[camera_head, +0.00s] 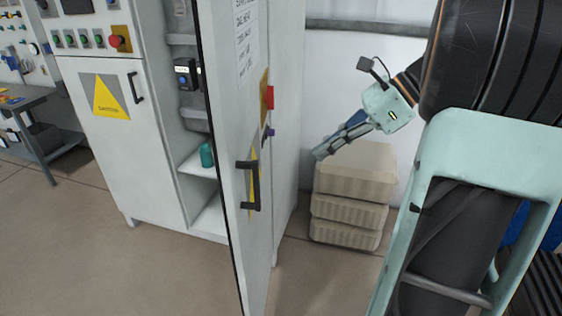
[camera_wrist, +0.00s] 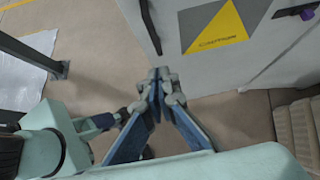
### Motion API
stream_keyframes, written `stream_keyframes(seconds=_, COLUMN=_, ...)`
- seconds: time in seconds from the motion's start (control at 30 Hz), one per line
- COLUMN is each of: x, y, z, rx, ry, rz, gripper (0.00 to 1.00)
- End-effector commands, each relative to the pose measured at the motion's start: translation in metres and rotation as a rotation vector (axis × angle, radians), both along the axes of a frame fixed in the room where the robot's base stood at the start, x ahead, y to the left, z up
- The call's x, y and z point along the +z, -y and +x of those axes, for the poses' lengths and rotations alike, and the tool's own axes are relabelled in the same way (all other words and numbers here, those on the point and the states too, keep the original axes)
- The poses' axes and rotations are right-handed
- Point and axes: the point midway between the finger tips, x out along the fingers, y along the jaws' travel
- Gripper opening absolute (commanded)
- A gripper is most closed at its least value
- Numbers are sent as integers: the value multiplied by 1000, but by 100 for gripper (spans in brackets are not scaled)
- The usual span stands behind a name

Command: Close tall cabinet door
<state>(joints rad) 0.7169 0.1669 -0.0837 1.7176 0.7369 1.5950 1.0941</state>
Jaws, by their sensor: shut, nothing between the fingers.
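The tall white cabinet (camera_head: 285,60) stands with its door (camera_head: 235,110) open, swung out toward me, so shelves inside show left of the door. The door's outer face has a black handle (camera_head: 248,186) and a yellow caution sign partly behind it. In the wrist view the door (camera_wrist: 175,28) fills the upper right, with its handle (camera_wrist: 150,25) near the top. My gripper (camera_head: 320,154) is shut and empty, to the right of the door on its outer-face side, apart from it. The closed fingertips (camera_wrist: 158,75) show below the door in the wrist view.
Stacked beige crates (camera_head: 350,195) stand on the floor behind my gripper. A closed white cabinet (camera_head: 100,150) with buttons is on the left, beside a grey table (camera_head: 40,100). A small teal item (camera_head: 207,155) is on a shelf inside. Floor before the cabinets is clear.

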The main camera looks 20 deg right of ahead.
Motion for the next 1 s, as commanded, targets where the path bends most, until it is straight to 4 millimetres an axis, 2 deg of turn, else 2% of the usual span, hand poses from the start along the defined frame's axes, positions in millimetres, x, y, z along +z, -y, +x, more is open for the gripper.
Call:
stream_keyframes(seconds=0.17, x=-18, y=-17, z=6, rx=4, ry=-2, rz=2, gripper=0)
stream_keyframes(seconds=0.5, x=-69, y=-63, z=27, rx=5, ry=-4, rz=1, gripper=0)
stream_keyframes(seconds=0.7, x=-68, y=-89, z=40, rx=4, ry=0, rz=-1, gripper=0)
stream_keyframes(seconds=1.0, x=-69, y=-99, z=45, rx=4, ry=0, rz=-2, gripper=0)
